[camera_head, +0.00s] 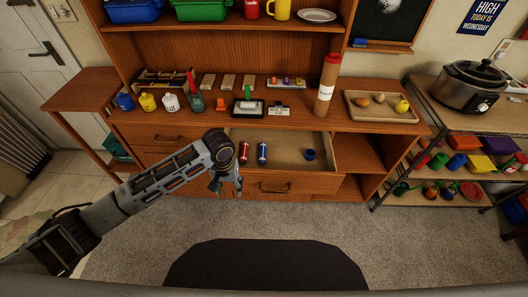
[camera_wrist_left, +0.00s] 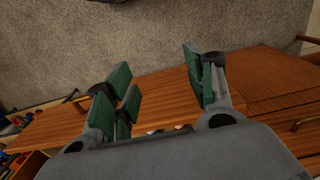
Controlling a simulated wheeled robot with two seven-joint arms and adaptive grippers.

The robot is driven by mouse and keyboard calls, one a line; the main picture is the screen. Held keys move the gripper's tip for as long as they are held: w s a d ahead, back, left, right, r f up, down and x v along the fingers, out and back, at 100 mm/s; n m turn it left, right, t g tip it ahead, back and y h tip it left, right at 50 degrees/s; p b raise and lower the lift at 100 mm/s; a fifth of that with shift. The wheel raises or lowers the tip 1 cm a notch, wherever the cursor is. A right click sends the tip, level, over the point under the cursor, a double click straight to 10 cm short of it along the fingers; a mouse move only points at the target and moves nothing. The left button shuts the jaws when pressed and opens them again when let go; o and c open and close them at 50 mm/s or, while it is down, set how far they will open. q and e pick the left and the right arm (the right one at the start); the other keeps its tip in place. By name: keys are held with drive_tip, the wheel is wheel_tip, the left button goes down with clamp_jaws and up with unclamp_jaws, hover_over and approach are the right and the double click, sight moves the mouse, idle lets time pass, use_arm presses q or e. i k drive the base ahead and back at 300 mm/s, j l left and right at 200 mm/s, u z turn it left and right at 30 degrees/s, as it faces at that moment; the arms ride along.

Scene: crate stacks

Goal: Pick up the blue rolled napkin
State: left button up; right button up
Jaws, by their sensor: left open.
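The open drawer (camera_head: 287,140) of the wooden cabinet holds three small things. A blue one with a white band (camera_head: 262,153) lies beside a red one with a white band (camera_head: 244,152); a short, plain blue piece (camera_head: 310,154) sits apart to the right. I cannot tell which blue one is the rolled napkin. My left gripper (camera_head: 228,186) is in front of the drawer's left part, below and left of these things. In the left wrist view my left gripper (camera_wrist_left: 164,95) has its green-padded fingers wide apart with nothing held. My right gripper is not in view.
The cabinet top (camera_head: 220,121) above the drawer carries bottles, a tall red-capped cylinder (camera_head: 327,85) and a tray (camera_head: 365,111) with eggs and a yellow item. A metal shelf with a slow cooker (camera_head: 474,83) stands right. Carpet in front is clear.

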sight(263, 147)
drive_tip(key=i+l, duration=0.55)
drive_tip(key=i, duration=0.25)
